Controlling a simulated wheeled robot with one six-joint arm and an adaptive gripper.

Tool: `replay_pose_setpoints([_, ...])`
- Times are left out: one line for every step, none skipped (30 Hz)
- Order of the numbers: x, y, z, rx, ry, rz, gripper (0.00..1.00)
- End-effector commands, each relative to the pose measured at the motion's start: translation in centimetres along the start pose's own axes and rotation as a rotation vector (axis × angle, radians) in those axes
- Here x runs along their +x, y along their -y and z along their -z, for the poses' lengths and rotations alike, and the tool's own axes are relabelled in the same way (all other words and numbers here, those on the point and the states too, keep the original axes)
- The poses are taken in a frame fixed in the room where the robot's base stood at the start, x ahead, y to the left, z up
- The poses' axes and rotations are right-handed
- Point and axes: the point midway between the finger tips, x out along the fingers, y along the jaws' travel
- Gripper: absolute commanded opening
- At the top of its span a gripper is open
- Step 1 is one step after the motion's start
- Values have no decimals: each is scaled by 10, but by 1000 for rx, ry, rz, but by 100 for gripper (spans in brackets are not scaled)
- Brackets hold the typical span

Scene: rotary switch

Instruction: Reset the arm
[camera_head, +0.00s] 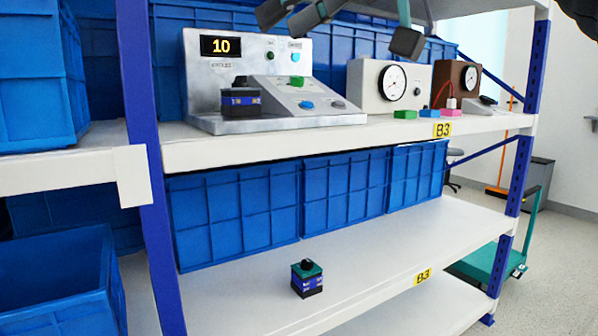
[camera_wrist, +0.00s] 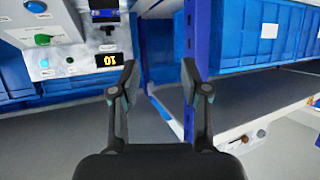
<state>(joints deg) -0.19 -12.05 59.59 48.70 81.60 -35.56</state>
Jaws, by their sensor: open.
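My gripper (camera_wrist: 158,72) is open in the wrist view, its two dark fingers spread with nothing between them. In the head view its dark finger parts show at the top edge, above the upper shelf. A small dark blue and black switch box (camera_head: 307,280) with a green top and black knob stands upright on the lower shelf, well apart from my gripper. A grey metal test device (camera_head: 235,60) on the upper shelf has a display (camera_head: 221,46) reading 10. A similar dark box (camera_head: 240,102) sits on its front left. The wrist view shows this device inverted at upper left (camera_wrist: 75,58).
Two dial gauges, one pale (camera_head: 375,100) and one brown (camera_head: 445,75), stand right of the device. Small coloured blocks lie in front of them. Blue crates (camera_head: 235,215) line the shelf back. A blue upright (camera_head: 150,150) stands at left. The lower shelf front is mostly clear.

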Motion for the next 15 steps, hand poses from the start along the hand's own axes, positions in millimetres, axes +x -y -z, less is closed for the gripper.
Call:
replay_pose_setpoints([1, -2, 2, 24, -9, -7, 46])
replay_pose_setpoints([1, -4, 3, 40, -14, -16, 46])
replay_pose_setpoints([2, -7, 4, 61, -16, -30, 46])
replay_pose_setpoints([4, -12, 1, 81, -13, -43, 46])
replay_pose_setpoints([7, -16, -2, 100, -9, -53, 46])
replay_pose_setpoints([11, -21, -5, 122, -3, -64, 46])
replay_pose_setpoints([14, -25, -9, 139, 3, -74, 46])
replay_pose_setpoints([16, -30, -13, 156, 9, -83, 46])
replay_pose_setpoints([20, -36, -18, 178, 18, -95, 46])
replay_pose_setpoints([24, -41, -23, 197, 26, -105, 46])
replay_pose_setpoints([27, -46, -28, 215, 33, -116, 46])
replay_pose_setpoints([31, -52, -36, 240, 44, -132, 46])
replay_pose_setpoints([34, -57, -42, 259, 54, -144, 46])
replay_pose_setpoints([36, -62, -48, 279, 63, -157, 46])
replay_pose_setpoints([40, -68, -58, 306, 76, -175, 46])
